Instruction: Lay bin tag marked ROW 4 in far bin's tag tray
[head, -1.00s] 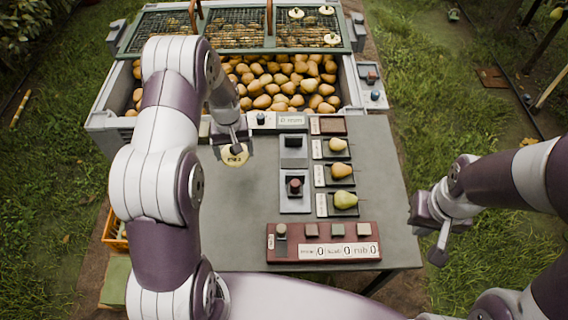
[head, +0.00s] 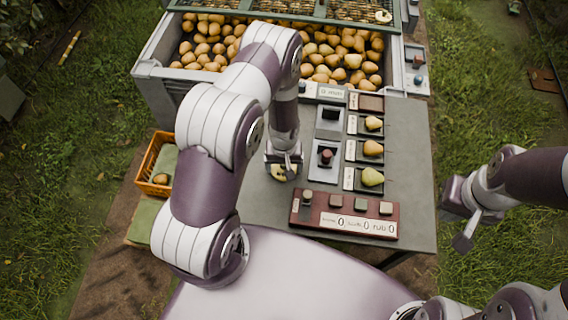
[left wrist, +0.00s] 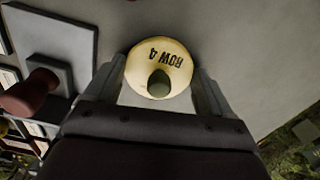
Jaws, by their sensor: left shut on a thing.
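The bin tag (left wrist: 172,56) is a round cream disc with ROW 4 in dark letters and a dark green knob. In the left wrist view it sits between the two fingers of my left gripper (left wrist: 160,85), which is shut on it. In the head view the left gripper (head: 284,172) is over the grey table, left of the stamp-like device, and the tag (head: 279,174) shows partly under it. My right gripper (head: 462,222) hangs off the right side of the table; its fingers are not clear. I cannot make out the far bin's tag tray.
A large bin (head: 154,72) full of pears stands behind the table (head: 262,206). Three pears sit in small trays right of the devices. A dark red counter panel (head: 345,216) lies at the table's front. An orange crate (head: 150,160) stands at the left.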

